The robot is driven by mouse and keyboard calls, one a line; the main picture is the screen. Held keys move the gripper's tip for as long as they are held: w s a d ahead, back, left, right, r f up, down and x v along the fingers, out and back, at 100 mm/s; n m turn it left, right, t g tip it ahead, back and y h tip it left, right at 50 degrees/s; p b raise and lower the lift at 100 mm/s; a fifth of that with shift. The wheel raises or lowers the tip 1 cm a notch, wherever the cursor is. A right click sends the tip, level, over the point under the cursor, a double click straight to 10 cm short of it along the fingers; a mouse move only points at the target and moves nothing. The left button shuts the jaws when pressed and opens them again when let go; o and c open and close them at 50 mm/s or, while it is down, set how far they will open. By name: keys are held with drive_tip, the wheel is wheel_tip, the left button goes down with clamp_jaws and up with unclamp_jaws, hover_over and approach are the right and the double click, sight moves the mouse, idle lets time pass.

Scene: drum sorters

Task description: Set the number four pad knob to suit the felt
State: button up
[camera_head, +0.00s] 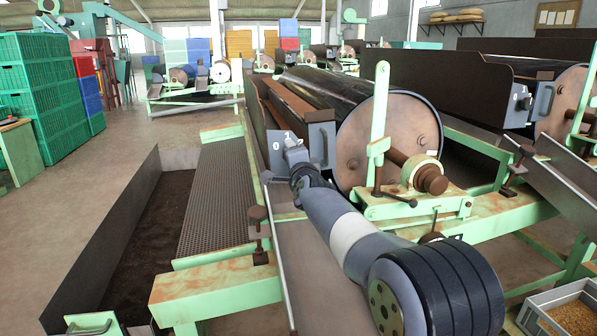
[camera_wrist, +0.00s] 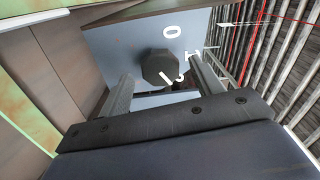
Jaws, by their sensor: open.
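A dark, faceted knob (camera_wrist: 158,68) sits on a blue-grey plate (camera_wrist: 120,45) in the wrist view. A short white line marks the knob's lower part. White characters stand around it; a 0 is clear above it, the others are partly hidden or hard to read. My gripper (camera_wrist: 161,72) is open, with one finger on each side of the knob; contact cannot be told. In the head view my gripper (camera_head: 292,152) is at the plate on the near drum sorter (camera_head: 390,140), where 0 and 1 show. I cannot make out the felt or a number four label.
A green upright lever (camera_head: 380,115) and a rusty shaft end stand right of my arm. A perforated tray (camera_head: 218,195) and a dark trough (camera_head: 145,240) lie to the left. Green crates (camera_head: 38,95) are stacked far left. Another sorter (camera_head: 565,100) stands at right.

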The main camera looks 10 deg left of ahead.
drive_tip(key=b+v, duration=0.1)
drive_tip(key=v, duration=0.8)
drive_tip(key=shift+b, duration=0.3)
drive_tip(key=p+x, duration=0.3)
drive_tip(key=x, duration=0.7)
drive_tip(key=shift+w+a, duration=0.2)
drive_tip(key=shift+w, duration=0.15)
drive_tip(key=shift+s, duration=0.1)
drive_tip(key=b+v, duration=0.3)
drive_tip(key=v, duration=0.8)
drive_tip(key=w+a+n+p, duration=0.4)
drive_tip(key=w+n+p, duration=0.6)
drive_tip(key=n+p, duration=0.8)
drive_tip(key=shift+a+n, duration=0.3)
drive_tip(key=shift+n, duration=0.2)
